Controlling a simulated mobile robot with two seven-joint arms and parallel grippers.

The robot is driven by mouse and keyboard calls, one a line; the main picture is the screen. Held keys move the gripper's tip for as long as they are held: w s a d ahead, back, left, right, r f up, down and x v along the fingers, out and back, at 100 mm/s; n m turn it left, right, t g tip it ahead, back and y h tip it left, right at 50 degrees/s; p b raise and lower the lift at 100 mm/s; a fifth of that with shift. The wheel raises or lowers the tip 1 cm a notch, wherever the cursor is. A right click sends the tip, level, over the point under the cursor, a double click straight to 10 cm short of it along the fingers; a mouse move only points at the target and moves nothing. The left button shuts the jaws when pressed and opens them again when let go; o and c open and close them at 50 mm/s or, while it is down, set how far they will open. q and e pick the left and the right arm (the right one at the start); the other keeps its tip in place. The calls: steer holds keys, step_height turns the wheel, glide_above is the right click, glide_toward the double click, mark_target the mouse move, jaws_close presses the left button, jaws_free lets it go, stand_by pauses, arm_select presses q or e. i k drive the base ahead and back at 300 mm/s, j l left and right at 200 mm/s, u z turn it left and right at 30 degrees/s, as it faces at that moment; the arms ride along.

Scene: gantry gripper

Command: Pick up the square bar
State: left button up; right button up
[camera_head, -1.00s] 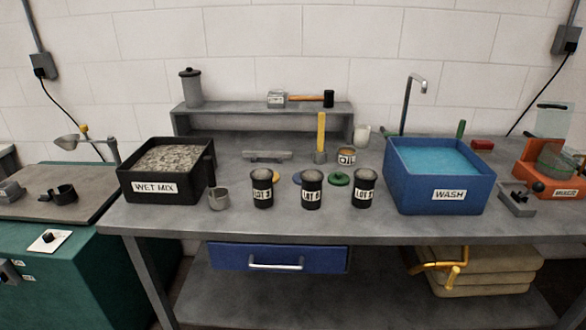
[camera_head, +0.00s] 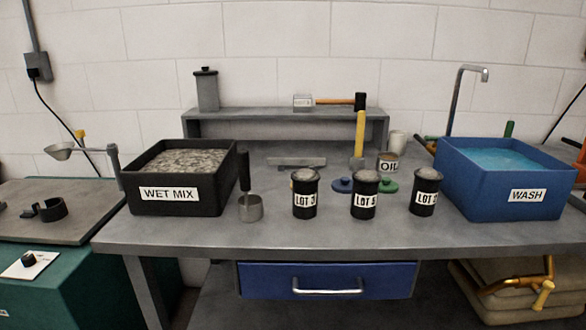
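A straight grey metal bar (camera_head: 297,162) lies flat on the bench top, behind the black cups and in front of the raised shelf. It is the only loose bar I see, and its exact cross-section is too small to tell. Neither of my grippers is in view, and nothing touches the bar.
Before the bar stand a small scoop (camera_head: 249,207) and three black lot cups (camera_head: 305,197). The black wet mix tub (camera_head: 131,178) is left, the blue wash tub (camera_head: 470,192) right.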

mark_target(272, 160)
steer(key=i+j, duration=0.1)
steer(key=j, duration=0.4)
steer(key=j+z, duration=0.65)
steer(key=j, duration=0.15)
steer(key=z, duration=1)
